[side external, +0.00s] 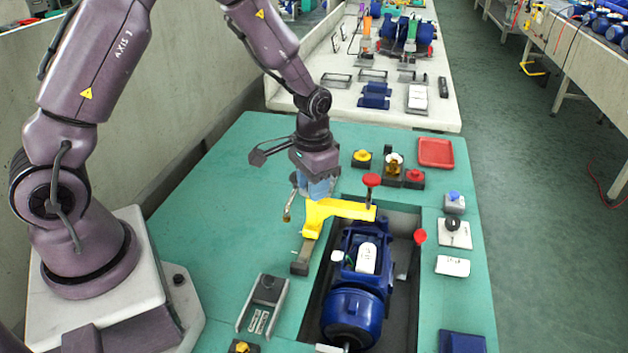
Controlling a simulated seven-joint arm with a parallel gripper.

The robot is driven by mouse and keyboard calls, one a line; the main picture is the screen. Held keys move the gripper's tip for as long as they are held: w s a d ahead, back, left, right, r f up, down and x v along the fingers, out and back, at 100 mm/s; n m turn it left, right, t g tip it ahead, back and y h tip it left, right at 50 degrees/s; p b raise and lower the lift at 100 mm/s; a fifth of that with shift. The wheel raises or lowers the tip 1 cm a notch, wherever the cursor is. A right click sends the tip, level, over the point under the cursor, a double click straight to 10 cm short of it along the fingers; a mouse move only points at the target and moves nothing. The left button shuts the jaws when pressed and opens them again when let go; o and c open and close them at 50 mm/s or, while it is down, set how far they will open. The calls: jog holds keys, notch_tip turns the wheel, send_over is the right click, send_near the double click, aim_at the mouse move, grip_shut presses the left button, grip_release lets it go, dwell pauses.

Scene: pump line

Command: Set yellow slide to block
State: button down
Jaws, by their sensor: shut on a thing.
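The yellow slide (345,209) is a bent yellow piece reaching across the top end of the blue pump unit (352,312). Its right end lies by a red-knobbed post (371,181). Its left end bends down towards a small dark block (300,267) on the green table; whether they touch I cannot tell. My gripper (312,192) points down at the left end of the yellow slide and is shut on it. The fingertips and the exact grip are partly hidden. Which part the task calls the block is not clear.
The blue unit sits in a dark recess (405,222) in the green table. A grey channel bracket (264,304) stands lower left. Yellow and red buttons (362,157) and a red tray (435,153) lie at the back.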

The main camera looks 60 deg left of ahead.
jog(key=shift+r, duration=0.1)
jog(key=c, duration=0.8)
grip_release()
notch_tip(320, 180, up, 13)
jog(key=shift+f, duration=0.1)
jog(key=s+d+r+t, duration=0.1)
jog(key=s+r+t, duration=0.1)
jog(key=s, duration=0.4)
jog(key=s+d+r+t, duration=0.1)
jog(key=s+r, duration=0.4)
jog(key=s, duration=0.1)
jog(key=s+d+r+t, duration=0.2)
jog(key=s+r, duration=0.2)
jog(key=s, duration=0.2)
jog(key=shift+t, duration=0.3)
